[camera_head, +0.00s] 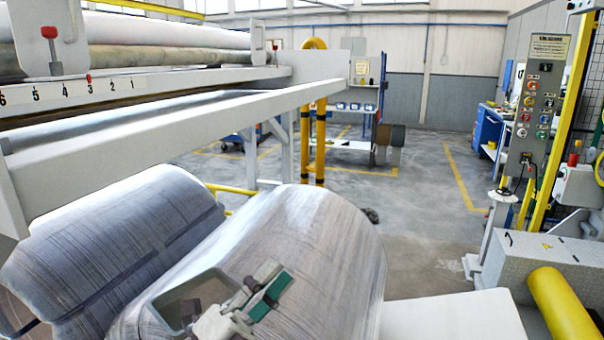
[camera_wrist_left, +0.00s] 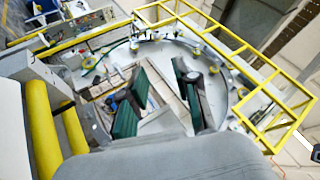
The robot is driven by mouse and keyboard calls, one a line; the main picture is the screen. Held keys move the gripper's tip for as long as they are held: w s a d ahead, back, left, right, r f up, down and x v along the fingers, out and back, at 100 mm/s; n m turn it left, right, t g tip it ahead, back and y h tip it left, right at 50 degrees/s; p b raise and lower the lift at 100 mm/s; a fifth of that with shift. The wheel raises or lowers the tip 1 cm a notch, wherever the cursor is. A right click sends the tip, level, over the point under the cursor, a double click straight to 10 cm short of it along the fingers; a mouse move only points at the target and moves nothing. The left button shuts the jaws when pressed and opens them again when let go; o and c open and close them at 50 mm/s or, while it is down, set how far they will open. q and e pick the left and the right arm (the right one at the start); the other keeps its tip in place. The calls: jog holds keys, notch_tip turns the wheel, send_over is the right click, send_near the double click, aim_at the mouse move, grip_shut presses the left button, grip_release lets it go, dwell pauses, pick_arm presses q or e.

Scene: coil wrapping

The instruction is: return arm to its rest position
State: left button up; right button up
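My left gripper (camera_head: 262,290) is low in the head view, in front of a large grey wrapped coil (camera_head: 330,225). I cannot tell from this view whether it touches the coil. The left wrist view shows its green-padded fingers (camera_wrist_left: 160,98) spread apart with nothing held between them. My right gripper is not in view.
A second grey coil (camera_head: 120,235) lies at the left, below a pale machine beam (camera_head: 180,140). At the right stand a control panel (camera_head: 538,95) and a yellow roller (camera_head: 563,305). Open floor (camera_head: 425,180) lies beyond the coils. A yellow railing (camera_wrist_left: 225,40) shows in the wrist view.

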pick_arm(q)
jog(key=w+a+f+n+t+y, duration=0.2)
jog(key=a+f+n+t+y, duration=0.1)
jog(key=a+f+n+y, duration=1.25)
jog(key=s+a+f+n+g+y, duration=0.1)
jog(key=s+f+n+g+y, duration=0.4)
jog(key=f+n, duration=0.3)
jog(key=s+f+n+g+h, duration=0.1)
jog(key=s+f+g, duration=0.45)
jog(key=s, duration=0.45)
jog(key=s+f+n+g+h, duration=0.1)
jog(key=s+f+g, duration=0.45)
jog(key=s, duration=0.45)
notch_tip(320, 180, down, 27)
jog(key=s, duration=0.1)
jog(key=s+a+f+g, duration=0.1)
jog(key=s+a+f, duration=0.1)
jog(key=s+f, duration=1.4)
jog(key=shift+s+a, duration=0.3)
jog(key=shift+s, duration=0.1)
jog(key=shift+s, duration=0.15)
